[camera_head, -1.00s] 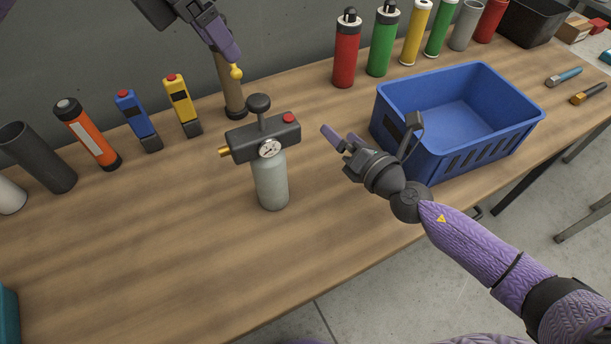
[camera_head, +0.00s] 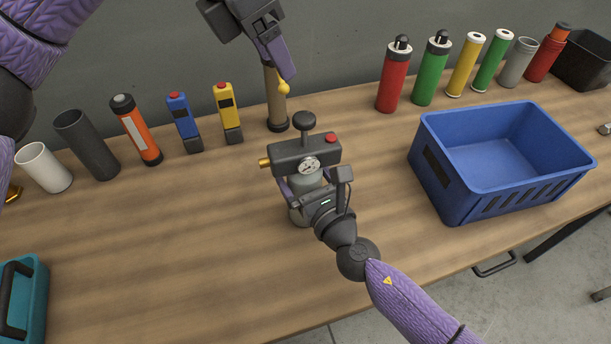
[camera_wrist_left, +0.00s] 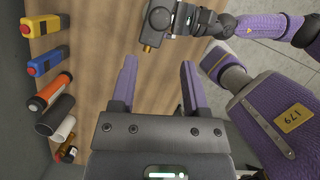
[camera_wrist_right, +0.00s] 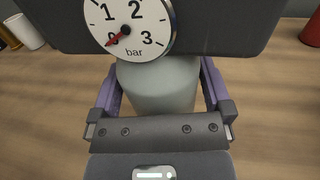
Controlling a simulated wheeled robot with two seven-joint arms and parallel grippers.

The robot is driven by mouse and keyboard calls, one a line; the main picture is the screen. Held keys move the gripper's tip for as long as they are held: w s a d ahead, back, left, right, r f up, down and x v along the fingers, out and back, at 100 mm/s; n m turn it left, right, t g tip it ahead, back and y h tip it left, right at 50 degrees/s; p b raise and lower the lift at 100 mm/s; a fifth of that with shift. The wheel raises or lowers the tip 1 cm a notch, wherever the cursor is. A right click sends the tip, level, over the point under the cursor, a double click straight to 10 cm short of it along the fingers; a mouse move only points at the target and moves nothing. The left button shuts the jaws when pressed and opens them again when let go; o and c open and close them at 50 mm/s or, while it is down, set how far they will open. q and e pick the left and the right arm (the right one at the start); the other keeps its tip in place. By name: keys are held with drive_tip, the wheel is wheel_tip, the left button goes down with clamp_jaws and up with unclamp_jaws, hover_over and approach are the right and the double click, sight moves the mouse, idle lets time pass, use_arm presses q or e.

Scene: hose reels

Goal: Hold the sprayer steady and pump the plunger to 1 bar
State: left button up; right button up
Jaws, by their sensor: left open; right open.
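The sprayer (camera_head: 303,155) stands upright on the table, with a dark head, red button, brass nozzle, pale bottle and round gauge (camera_head: 309,165). Its plunger knob (camera_head: 305,121) is raised on a rod. In the right wrist view the gauge (camera_wrist_right: 130,22) needle points at about 0. My right gripper (camera_head: 303,192) is open, its fingers on either side of the bottle (camera_wrist_right: 158,85) below the head; contact is unclear. My left gripper (camera_head: 284,76) is open and empty, above and behind the sprayer. In the left wrist view the sprayer (camera_wrist_left: 158,22) lies beyond its fingers.
A blue crate (camera_head: 440,185) stands right of the sprayer. A brown cylinder (camera_head: 271,100) stands close behind it. Blue (camera_head: 183,120) and yellow (camera_head: 228,112) devices and an orange flashlight (camera_head: 137,130) stand to the left. A teal case (camera_head: 30,310) is front left.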

clamp_jaws()
use_arm(q)
clamp_jaws()
idle(0.5)
idle(0.6)
idle(0.9)
